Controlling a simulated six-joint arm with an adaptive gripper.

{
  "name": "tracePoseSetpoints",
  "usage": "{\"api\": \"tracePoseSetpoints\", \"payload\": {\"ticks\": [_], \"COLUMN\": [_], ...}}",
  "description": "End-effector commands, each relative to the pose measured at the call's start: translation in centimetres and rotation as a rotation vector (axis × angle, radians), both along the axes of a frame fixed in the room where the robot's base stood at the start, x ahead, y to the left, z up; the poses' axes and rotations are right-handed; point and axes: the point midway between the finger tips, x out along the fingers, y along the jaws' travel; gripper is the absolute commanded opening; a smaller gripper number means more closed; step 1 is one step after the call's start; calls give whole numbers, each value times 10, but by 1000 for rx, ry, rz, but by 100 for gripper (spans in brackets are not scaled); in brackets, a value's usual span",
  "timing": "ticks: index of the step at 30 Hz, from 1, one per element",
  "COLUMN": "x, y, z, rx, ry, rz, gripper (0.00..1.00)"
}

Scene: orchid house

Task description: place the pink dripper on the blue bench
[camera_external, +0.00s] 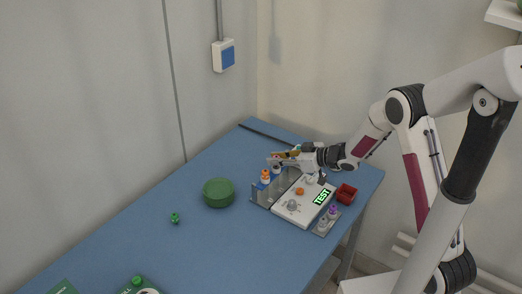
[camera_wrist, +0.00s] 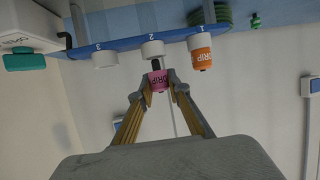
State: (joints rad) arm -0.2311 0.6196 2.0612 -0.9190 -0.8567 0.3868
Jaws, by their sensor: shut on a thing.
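The pink dripper (camera_wrist: 158,80) is between my gripper's fingertips (camera_wrist: 160,88) in the wrist view, with lettering on its side and a dark tip. My gripper (camera_external: 284,158) is shut on it, above the far part of the blue bench (camera_external: 150,235), beside the rack in the external view. The dripper is too small to make out there. In the wrist view its tip is close to a white cylinder (camera_wrist: 152,49) on the blue numbered rack edge (camera_wrist: 125,45); I cannot tell whether they touch.
An orange dripper (camera_wrist: 200,52) hangs at the rack; it also shows in the external view (camera_external: 265,177). The bench's left and middle are mostly clear.

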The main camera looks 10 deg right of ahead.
Motion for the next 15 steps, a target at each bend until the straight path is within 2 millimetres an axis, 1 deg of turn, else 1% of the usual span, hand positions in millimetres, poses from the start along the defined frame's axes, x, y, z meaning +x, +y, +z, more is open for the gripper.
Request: {"api": "tracePoseSetpoints", "payload": {"ticks": [1, 5, 15], "x": [0, 0, 0], "y": [0, 0, 0], "z": [-6, -13, -14], "rx": [0, -1, 0], "ry": [3, 1, 0], "rz": [0, 0, 0], "gripper": [6, 6, 6]}}
